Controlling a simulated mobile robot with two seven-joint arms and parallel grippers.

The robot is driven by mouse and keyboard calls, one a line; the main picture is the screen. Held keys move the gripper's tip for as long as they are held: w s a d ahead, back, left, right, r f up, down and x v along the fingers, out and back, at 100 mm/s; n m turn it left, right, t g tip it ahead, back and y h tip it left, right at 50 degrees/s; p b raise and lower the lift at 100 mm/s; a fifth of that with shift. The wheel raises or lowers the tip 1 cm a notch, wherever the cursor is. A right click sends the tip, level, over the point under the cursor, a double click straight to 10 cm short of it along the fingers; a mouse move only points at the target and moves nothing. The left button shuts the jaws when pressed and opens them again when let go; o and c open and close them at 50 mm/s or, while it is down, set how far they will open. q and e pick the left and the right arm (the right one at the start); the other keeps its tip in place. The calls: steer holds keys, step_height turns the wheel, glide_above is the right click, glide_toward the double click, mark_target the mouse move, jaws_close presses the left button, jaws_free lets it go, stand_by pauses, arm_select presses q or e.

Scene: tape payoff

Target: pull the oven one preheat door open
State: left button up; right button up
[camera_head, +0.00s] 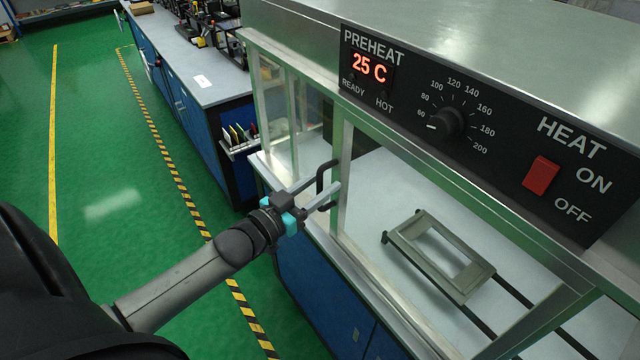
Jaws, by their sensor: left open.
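The preheat oven has a metal-framed clear front under a black control panel (470,120). A black bar handle (321,176) stands out beside an upright metal post (342,170) of the front. I cannot tell how far the door stands from its frame. My left gripper (318,190), with teal parts at its base, reaches in from the left. Its fingers are apart at the handle, which seems to lie between or just beside them; contact is not clear. My right gripper is not in view.
The display (369,67) reads 25 C. A dial (446,122) and a red switch (541,175) sit on the panel. A grey-green frame (412,238) lies on dark rails inside. A long blue bench (185,85) stands behind; green floor (100,150) is clear at left.

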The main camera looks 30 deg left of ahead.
arm_select(q)
jaws_close()
stand_by(0.3)
stand_by(1.1)
